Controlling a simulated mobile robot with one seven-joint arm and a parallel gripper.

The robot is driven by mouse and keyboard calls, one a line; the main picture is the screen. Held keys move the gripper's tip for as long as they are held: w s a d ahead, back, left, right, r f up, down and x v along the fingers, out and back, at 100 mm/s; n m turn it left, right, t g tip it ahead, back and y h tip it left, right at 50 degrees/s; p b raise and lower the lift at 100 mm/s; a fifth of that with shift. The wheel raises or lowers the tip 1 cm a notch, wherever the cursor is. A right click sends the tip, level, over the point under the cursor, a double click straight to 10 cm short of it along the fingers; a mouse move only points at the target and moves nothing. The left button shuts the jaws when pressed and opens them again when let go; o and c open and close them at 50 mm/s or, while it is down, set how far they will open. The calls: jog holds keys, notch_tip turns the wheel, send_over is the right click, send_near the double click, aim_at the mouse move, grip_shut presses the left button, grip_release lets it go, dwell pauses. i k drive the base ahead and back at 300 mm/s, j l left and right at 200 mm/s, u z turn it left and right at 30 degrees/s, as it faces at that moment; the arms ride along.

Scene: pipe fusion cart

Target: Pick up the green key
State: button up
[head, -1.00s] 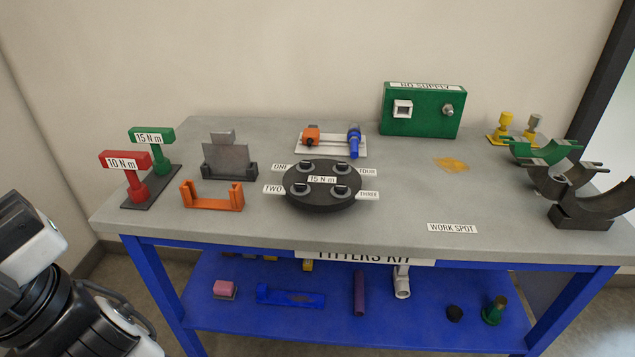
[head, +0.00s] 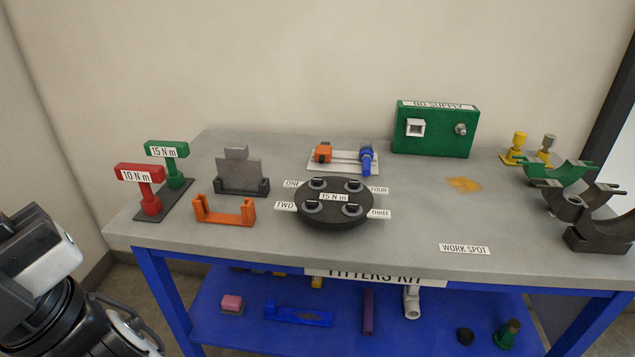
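The green key (head: 168,150) is a T-shaped tool with a white "15 N m" label on its crossbar. It stands upright at the back of a dark holder plate (head: 165,208) at the table's left end. A matching red key (head: 140,174), labelled "10 N m", stands in front of it on the same plate. My arm shows at the lower left, in front of the table's left side and apart from both keys. My gripper's fingertips cannot be made out in the head view.
An orange bracket (head: 224,211) and a grey plate in a dark stand (head: 240,175) are right of the keys. A round black flange (head: 333,204) sits mid-table. A green box (head: 435,129) stands at the back. The table (head: 410,225) is bare around the "WORK SPOT" label.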

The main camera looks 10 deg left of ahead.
aim_at(168, 149)
jog(key=u, duration=0.4)
jog(key=i+j+u, duration=0.1)
jog(key=u, duration=0.7)
jog(key=i+u, duration=0.1)
jog(key=u, duration=0.3)
jog(key=i, duration=0.9)
jog(key=j+u, duration=0.05)
